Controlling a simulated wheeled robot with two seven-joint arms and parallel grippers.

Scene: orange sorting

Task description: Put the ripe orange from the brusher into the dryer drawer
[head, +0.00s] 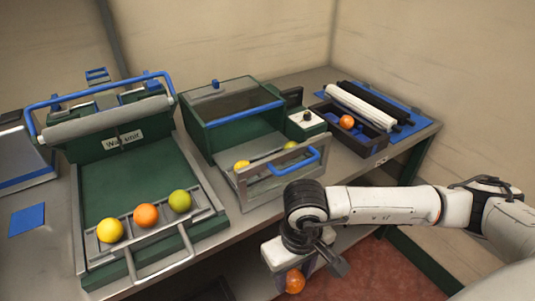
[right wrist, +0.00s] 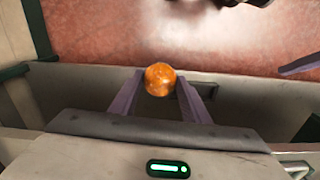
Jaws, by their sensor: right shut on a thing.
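My right gripper (head: 296,268) is shut on an orange (head: 294,283), low in front of the bench. In the right wrist view the orange (right wrist: 160,78) sits between the tips of the two purple fingers, over red floor. The dryer seems to be the green machine (head: 235,133) in the middle, with a clear lid. Its drawer (head: 241,186), with a blue handle, is pulled out and holds yellow fruit, partly hidden by the drawer front. The brusher seems to be the unit with white and black rollers (head: 360,107) at the back right. Another orange (head: 347,121) lies in its dark tray. My left gripper is out of view.
A green machine (head: 128,184) with a roller and a label stands at the left. Its front rack holds a yellow (head: 110,231), an orange (head: 146,215) and a green fruit (head: 180,201). A blue square (head: 27,219) lies on the bench at far left. Walls close the back.

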